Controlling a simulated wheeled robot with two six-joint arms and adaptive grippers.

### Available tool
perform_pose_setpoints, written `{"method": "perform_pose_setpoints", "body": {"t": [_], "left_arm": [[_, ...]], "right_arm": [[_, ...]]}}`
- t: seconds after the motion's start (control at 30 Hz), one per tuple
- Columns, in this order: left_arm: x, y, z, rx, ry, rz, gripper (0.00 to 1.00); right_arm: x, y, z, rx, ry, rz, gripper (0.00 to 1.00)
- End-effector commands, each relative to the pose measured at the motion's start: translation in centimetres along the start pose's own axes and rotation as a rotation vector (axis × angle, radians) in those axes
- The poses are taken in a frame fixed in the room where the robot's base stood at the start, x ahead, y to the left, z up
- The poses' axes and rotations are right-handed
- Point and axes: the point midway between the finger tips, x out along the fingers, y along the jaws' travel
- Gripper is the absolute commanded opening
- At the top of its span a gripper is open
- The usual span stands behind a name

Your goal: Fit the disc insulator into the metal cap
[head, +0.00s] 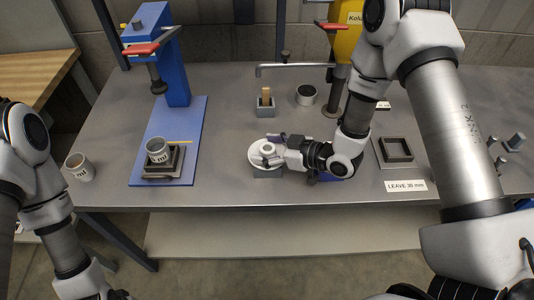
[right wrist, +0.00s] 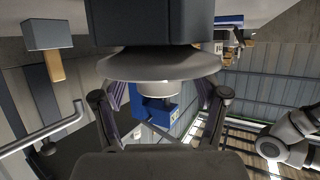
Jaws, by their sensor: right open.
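The disc insulator (head: 257,160) is a pale round disc resting on a small dark block near the table's front middle. In the right wrist view the disc (right wrist: 160,65) shows upside down, with its short narrower stem (right wrist: 158,90) between my fingers. My right gripper (head: 273,151) is open around the stem, with a gap on each side; it also shows in the right wrist view (right wrist: 160,98). A grey metal cap (head: 157,147), marked with lettering and open upward, stands in a dark fixture on the blue press base. My left gripper's fingers are outside the head view.
A blue press (head: 158,55) stands over the cap, and a yellow press (head: 345,48) stands at the back. A similar lettered cup (head: 80,167) is at the table's left edge.

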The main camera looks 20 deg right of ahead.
Motion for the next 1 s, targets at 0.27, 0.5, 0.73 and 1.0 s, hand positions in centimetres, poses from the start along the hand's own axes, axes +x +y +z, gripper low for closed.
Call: {"method": "perform_pose_setpoints", "body": {"t": [0.27, 0.5, 0.73, 1.0], "left_arm": [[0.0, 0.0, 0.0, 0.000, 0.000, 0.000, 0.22], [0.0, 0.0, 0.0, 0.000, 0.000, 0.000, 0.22], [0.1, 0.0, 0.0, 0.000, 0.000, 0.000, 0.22], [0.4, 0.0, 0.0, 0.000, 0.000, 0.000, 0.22]], "right_arm": [[0.0, 0.0, 0.0, 0.001, 0.000, 0.001, 0.34], [0.0, 0.0, 0.0, 0.000, 0.001, 0.001, 0.00], [-0.1, 0.0, -0.3, 0.000, 0.001, 0.001, 0.00], [-1.6, 0.1, -3.9, -0.002, 0.005, 0.003, 0.00]]}}
